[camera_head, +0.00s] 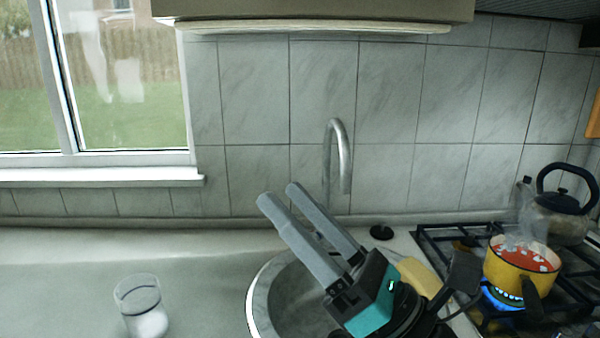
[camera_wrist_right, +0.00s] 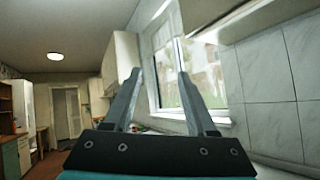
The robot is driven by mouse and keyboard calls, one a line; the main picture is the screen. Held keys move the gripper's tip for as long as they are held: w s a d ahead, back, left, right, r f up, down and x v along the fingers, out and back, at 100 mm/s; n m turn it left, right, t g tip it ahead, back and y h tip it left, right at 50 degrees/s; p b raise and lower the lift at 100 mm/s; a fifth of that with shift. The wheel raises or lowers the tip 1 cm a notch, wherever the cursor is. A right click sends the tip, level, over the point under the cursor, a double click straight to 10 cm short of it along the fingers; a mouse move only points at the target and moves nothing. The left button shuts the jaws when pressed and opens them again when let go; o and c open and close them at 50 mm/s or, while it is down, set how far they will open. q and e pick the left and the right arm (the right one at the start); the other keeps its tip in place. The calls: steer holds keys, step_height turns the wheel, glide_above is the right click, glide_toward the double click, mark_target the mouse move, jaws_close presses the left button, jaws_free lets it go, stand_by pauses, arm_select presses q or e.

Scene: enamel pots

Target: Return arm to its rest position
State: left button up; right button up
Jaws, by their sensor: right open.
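My right gripper (camera_head: 277,197) is over the round sink in the head view, with its two grey fingers pointing up and to the left. The fingers are apart and nothing is between them. In the right wrist view the same gripper (camera_wrist_right: 157,72) is open and empty, facing the window and the room. My left gripper is in neither view.
A steel faucet (camera_head: 340,150) stands close behind my right gripper, over the sink (camera_head: 262,300). A glass (camera_head: 140,305) is on the counter at left. A steaming yellow pot (camera_head: 512,272) sits over a blue flame, beside a dark kettle (camera_head: 560,215). The left counter is mostly clear.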

steer(key=w+d+f+m+t+h, duration=0.35)
steer(key=d+f+m+h, duration=0.2)
steer(key=m+h, duration=0.55)
steer(key=w+d+f+m+t+h, duration=0.4)
steer(key=d+m+h, duration=0.35)
steer(key=m, duration=0.75)
steer(key=s+d+f+m+g+h, duration=0.2)
steer(key=f+m+g, duration=0.25)
steer(key=f, duration=0.35)
steer(key=s+d+f+m+g+h, duration=0.25)
steer(key=f+m, duration=0.25)
steer(key=f, duration=0.3)
steer(key=s+a+f+m+g+y, duration=0.1)
steer(key=s+f+m+g+y, duration=0.1)
steer(key=s+f+m+g, duration=1.15)
steer(key=s+f+n+t, duration=0.1)
steer(key=s+f+n, duration=0.25)
steer(key=f, duration=0.95)
steer(key=s+f+n, duration=0.3)
steer(key=f+n, duration=0.1)
steer(key=f, duration=0.8)
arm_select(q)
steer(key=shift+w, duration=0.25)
arm_select(e)
steer(key=s+d+f+g, duration=0.1)
steer(key=s+d+f, duration=0.1)
steer(key=s+f, duration=1.1)
steer(key=shift+s+d, duration=0.3)
steer(key=shift+s, duration=0.65)
